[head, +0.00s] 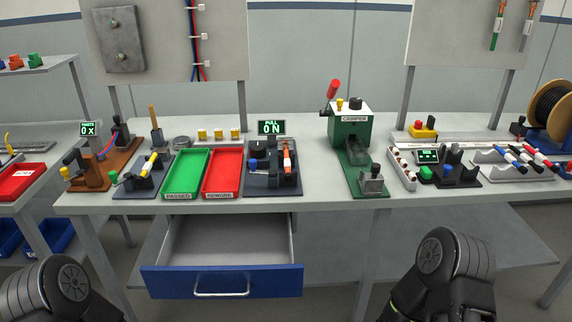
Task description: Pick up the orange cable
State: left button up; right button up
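A short orange piece (287,158) stands upright in the black pull tester (262,180) at the middle of the bench, under a display reading 0 N. It looks like the orange cable, but its ends are too small to make out. Only links of my two arms show at the bottom left and bottom right; neither gripper's fingers are in view, and both arms are well short of the bench top.
A green PASSED tray (186,174) and red REWORK tray (222,174) lie left of the tester. A green crimper (350,135) stands right of it. A blue-fronted drawer (222,282) juts out open below the bench.

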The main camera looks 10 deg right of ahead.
aim_at(288, 177)
jog(key=i+l+z, duration=0.4)
jog(key=l, duration=0.15)
jog(key=i+l+z, duration=0.35)
jog(key=i+l, duration=0.1)
